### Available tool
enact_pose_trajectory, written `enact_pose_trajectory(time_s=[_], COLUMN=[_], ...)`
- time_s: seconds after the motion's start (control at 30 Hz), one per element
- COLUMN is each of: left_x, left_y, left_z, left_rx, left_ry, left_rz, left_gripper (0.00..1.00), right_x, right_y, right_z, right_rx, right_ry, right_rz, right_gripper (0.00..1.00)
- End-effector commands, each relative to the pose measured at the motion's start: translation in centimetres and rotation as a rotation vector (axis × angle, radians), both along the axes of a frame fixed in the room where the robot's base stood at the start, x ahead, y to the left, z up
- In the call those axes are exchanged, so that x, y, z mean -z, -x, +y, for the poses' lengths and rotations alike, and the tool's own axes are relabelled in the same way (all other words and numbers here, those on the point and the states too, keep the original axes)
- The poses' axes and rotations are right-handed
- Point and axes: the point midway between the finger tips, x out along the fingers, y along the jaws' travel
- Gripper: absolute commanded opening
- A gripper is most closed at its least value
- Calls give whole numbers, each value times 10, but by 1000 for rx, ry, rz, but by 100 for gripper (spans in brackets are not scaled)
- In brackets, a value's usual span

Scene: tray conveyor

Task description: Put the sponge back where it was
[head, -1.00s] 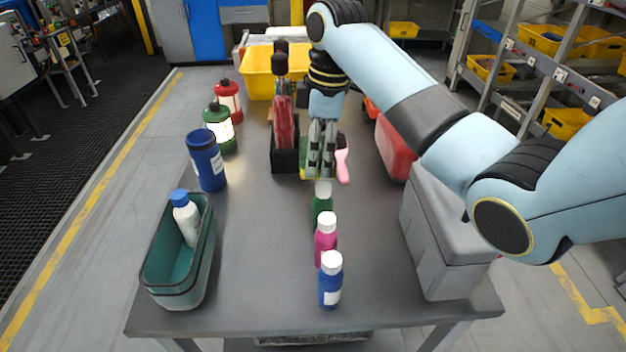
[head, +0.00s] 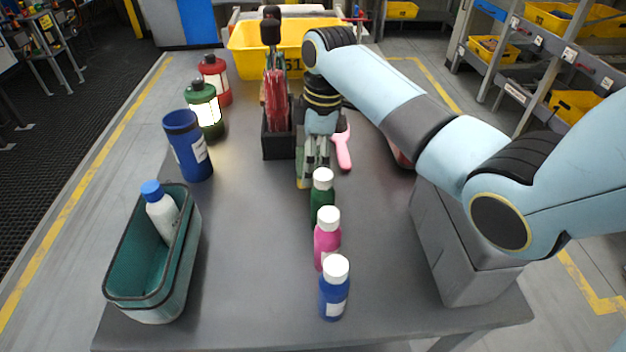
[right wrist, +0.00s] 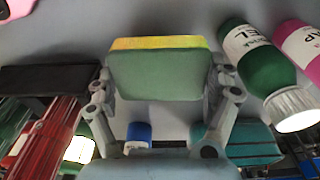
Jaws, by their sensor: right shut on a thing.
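The sponge (right wrist: 157,76), green with a yellow layer, sits between the two fingers of my right gripper (right wrist: 160,92) in the right wrist view. The fingers are shut on its sides. In the head view, my right gripper (head: 316,160) points down over the middle of the grey table, just behind the green bottle (head: 322,200). Only a sliver of the sponge (head: 301,174) shows there beside the fingers. Whether it touches the table is unclear. My left gripper is out of view.
Pink (head: 327,243) and blue (head: 335,293) bottles line up in front of the green one. A black holder (head: 279,147) is left of the gripper, a pink-handled item (head: 343,150) right. A teal container (head: 123,292) and grey box (head: 455,250) flank the table; its centre-left is free.

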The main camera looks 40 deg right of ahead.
Motion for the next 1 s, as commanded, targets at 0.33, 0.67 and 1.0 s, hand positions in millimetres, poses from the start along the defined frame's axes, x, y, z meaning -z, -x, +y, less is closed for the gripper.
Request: enact_pose_trajectory(time_s=[0.33,0.67,1.0], left_x=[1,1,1], left_y=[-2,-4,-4], left_z=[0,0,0], left_rx=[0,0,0], left_ry=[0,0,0], left_rz=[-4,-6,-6], left_gripper=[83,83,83], right_x=[46,52,51], right_y=[0,0,0], right_z=[0,0,0], right_rx=[0,-1,-1], right_ry=[0,0,1], right_rz=[2,0,-1], right_gripper=[60,92,100])
